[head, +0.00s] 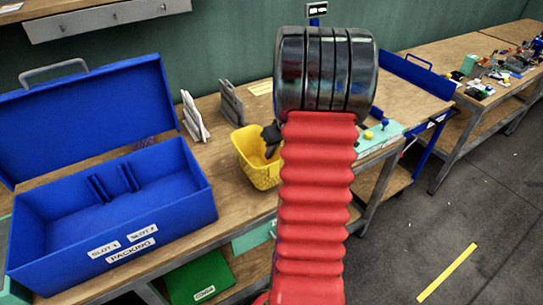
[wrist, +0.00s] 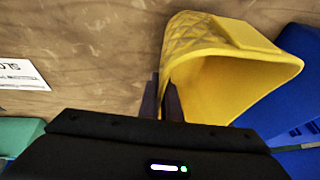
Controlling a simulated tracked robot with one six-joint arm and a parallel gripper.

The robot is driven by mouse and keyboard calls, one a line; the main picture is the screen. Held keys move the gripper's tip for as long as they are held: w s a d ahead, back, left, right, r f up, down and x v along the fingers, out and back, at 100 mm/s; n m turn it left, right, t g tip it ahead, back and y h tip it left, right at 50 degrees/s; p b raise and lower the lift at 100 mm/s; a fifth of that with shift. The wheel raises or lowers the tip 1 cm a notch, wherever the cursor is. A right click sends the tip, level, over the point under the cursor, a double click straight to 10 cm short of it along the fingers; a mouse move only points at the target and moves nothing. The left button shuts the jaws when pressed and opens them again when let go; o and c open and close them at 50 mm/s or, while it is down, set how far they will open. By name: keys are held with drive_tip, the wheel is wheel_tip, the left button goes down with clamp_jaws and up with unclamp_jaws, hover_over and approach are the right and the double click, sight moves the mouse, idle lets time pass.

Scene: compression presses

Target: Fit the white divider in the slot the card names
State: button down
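The white divider (head: 194,118) stands upright on the table, right of the blue box (head: 110,215). The box is open, with two dark slot holders (head: 113,183) inside and front labels reading SLOT 1, SLOT 2 and PACKING. A white card (wrist: 22,74) lies on the wood in the wrist view; its cut-off, upside-down text starts "SLO", and the number is out of view. My gripper (head: 272,136) is at the rim of a yellow bin (head: 257,167). In the wrist view its fingers (wrist: 162,100) straddle the bin wall closely and appear shut on it.
A teal panel with coloured knobs (head: 381,137) lies right of my arm. My red arm hides part of the table. A green folder (head: 200,280) lies below the table. Bare wood lies between box and bin.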

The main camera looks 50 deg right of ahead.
drive_tip(key=shift+f, duration=0.8)
drive_tip(key=shift+f, duration=0.1)
drive_tip(key=c, duration=2)
unclamp_jaws()
drive_tip(key=v, duration=1.2)
drive_tip(key=shift+a, duration=0.1)
